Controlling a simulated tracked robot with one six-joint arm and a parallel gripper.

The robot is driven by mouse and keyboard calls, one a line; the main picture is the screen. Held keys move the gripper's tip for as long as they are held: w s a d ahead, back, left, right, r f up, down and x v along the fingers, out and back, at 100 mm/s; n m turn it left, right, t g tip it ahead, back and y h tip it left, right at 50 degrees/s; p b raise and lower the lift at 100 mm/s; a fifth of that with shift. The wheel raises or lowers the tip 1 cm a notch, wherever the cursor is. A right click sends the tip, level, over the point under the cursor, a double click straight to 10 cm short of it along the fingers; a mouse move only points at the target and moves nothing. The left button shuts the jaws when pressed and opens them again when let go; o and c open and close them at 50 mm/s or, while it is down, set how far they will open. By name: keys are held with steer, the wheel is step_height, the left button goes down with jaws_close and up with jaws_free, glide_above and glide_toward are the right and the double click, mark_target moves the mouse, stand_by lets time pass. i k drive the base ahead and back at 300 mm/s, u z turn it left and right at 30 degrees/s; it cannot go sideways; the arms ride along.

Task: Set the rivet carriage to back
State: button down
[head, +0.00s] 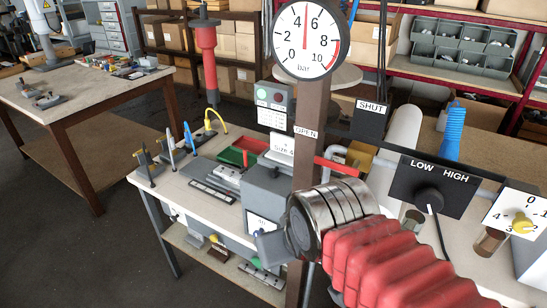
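My arm comes in from the lower right with red bellows and steel rings. My gripper (270,245) is at its end, seen mostly from behind, as a small grey part over the bench front. Its fingertips are not clear, so I cannot tell whether it is open or shut. I cannot identify the rivet carriage with certainty. A long dark slide or rail (207,190) lies along the front of the bench, left of my gripper and apart from it. A grey box (272,195) with a partly hidden white label stands directly behind my gripper.
A brown post with a pressure gauge (307,40) rises behind my arm. A red lever (336,167) sits by OPEN and SHUT signs. A LOW/HIGH switch panel (433,185) and a numbered dial (516,221) stand right. Upright tools (150,167) line the bench's left end.

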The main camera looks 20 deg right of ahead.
mark_target(275, 166)
steer(key=k, duration=0.65)
steer(key=u, duration=0.3)
steer(key=i, duration=0.5)
steer(key=u, duration=0.75)
steer(key=i, duration=1.45)
steer(key=z, duration=0.45)
steer(key=i, duration=0.6)
steer(key=z, duration=0.35)
